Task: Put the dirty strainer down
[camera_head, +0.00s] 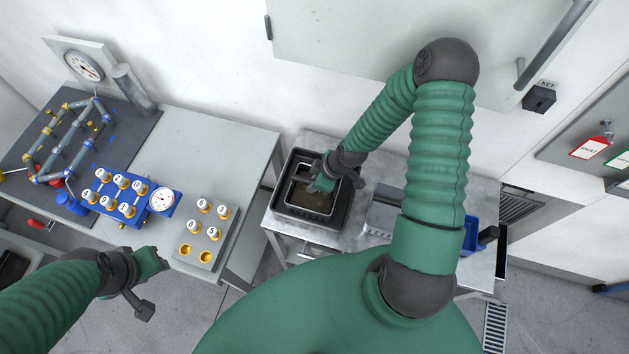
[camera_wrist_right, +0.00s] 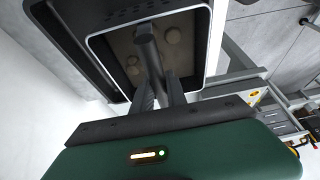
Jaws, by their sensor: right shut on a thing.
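The dirty strainer (camera_head: 309,199) is a square frame with a pale rim and a brownish bottom. In the head view it shows within the outline of a black square tray (camera_head: 282,208) on the metal table; I cannot tell whether it touches the tray. In the right wrist view the strainer (camera_wrist_right: 122,55) has round lumps on its bottom and a dark bar handle (camera_wrist_right: 147,45). My right gripper (camera_head: 324,183) is shut on this handle, its fingers (camera_wrist_right: 160,92) on either side. My left gripper (camera_head: 155,262) hangs at the lower left, away from the strainer; its jaws are unclear.
A metal box (camera_head: 383,212) stands right of the tray, with a blue bin (camera_head: 470,236) further right. On the left bench are a blue gauge block (camera_head: 130,195), a plate with yellow-based knobs (camera_head: 207,235) and a pipe frame (camera_head: 65,140). A wall cabinet hangs above.

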